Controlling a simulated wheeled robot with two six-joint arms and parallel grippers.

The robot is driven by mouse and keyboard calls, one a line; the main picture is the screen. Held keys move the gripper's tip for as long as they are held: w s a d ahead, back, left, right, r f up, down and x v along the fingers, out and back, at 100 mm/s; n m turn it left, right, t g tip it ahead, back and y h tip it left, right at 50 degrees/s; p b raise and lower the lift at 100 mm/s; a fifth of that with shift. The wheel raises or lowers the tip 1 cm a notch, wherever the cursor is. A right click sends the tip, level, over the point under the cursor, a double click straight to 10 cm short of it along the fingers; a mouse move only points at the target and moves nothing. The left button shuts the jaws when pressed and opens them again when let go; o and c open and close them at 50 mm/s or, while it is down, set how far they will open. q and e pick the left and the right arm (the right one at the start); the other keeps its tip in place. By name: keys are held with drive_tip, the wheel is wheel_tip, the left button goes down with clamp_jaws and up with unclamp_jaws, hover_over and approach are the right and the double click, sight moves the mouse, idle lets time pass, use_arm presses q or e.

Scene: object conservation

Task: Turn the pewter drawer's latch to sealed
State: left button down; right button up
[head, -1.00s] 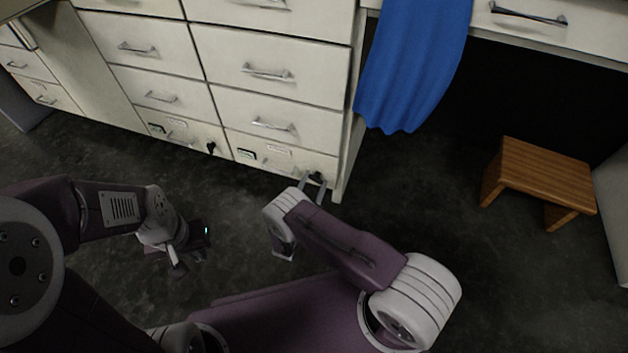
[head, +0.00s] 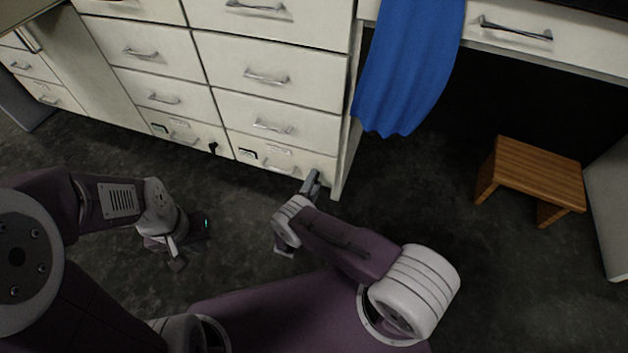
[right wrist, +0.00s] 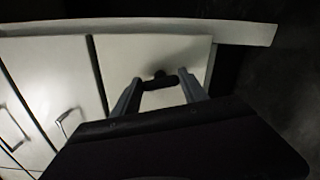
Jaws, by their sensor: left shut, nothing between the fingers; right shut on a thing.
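My right gripper (head: 313,180) is at the right end of the bottom drawer (head: 300,165) in the right column of white drawers. It is shut on a dark latch (right wrist: 162,80), which shows between the fingers of the right gripper (right wrist: 160,90) in the right wrist view. In the head view the fingers hide this latch, and its exact angle is hard to tell. A second black latch (head: 213,148) is on the bottom drawer (head: 185,131) of the column to the left. My left gripper (head: 178,263) is shut and empty, low over the floor.
A blue cloth (head: 405,75) hangs from the counter right of the drawers. A wooden stool (head: 535,175) stands at the right. The dark floor (head: 400,200) between drawers and stool is clear.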

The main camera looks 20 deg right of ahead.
use_arm(q)
drive_tip(key=shift+r+p, duration=0.35)
drive_tip(key=shift+r, duration=0.1)
use_arm(e)
drive_tip(key=shift+m, duration=1.3)
drive_tip(key=shift+f, duration=0.1)
drive_tip(key=o, duration=1.4)
